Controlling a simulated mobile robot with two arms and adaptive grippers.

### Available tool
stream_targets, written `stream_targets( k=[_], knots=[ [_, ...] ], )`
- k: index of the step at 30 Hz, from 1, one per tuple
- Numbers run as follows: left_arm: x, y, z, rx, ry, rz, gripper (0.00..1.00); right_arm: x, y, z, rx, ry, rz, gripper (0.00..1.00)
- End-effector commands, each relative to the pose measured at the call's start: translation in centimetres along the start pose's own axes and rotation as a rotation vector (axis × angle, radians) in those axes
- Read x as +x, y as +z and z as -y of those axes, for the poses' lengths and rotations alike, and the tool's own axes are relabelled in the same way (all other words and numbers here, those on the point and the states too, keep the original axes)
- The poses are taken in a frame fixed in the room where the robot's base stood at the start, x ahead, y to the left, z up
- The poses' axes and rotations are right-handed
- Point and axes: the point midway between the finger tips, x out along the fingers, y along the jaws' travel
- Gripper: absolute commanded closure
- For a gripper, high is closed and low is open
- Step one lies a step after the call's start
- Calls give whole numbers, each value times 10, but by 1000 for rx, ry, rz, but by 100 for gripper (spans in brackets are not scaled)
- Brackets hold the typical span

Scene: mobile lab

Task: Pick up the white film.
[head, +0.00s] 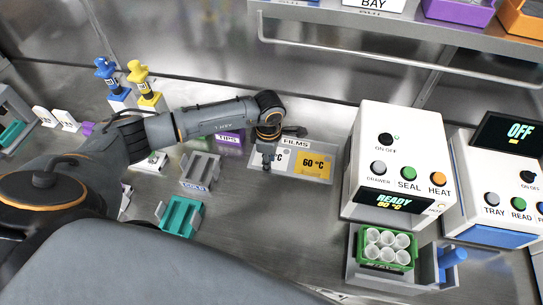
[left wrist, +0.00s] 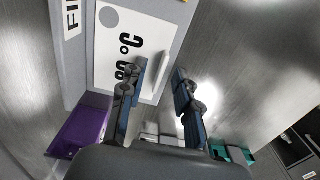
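The white film (head: 283,165) lies in the left part of the FILMS tray (head: 322,179), beside the yellow 60 °C film (head: 316,163). My left gripper (head: 267,166) is over the white film and partly hides it in the head view. In the left wrist view the white film (left wrist: 115,35) shows a grey dot and a partly hidden "°C" label. The left gripper (left wrist: 159,68) is open there, with the film's edge and a small raised white strip between its fingertips. I cannot tell whether the fingers touch it. My right gripper is not in view.
A sealing machine (head: 398,165) stands right of the tray, with a green rack of white tubes (head: 387,262) in front. A grey rack (head: 200,170), a teal rack (head: 180,217) and a purple TIPS box (head: 229,137) are to the left. A shelf rail (head: 370,58) runs above.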

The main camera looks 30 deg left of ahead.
Motion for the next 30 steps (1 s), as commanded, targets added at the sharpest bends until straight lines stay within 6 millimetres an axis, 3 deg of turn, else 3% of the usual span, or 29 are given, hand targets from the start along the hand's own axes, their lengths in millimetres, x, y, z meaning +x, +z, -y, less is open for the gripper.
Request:
stream_targets(
  k=[2, 7, 23, 28, 30],
  knots=[
    [0, 0, 0, 0, 0, 0, 68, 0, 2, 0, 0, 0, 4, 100],
    [0, 0, 0, 0, 0, 0, 100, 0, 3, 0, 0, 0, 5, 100],
    [-6, 0, -1, 0, 2, 0, 100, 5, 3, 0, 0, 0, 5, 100],
    [-25, 0, -2, 1, 7, 1, 100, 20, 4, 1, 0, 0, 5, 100],
    [-39, 4, 6, 5, 4, 2, 100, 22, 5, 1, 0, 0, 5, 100]
  ],
)
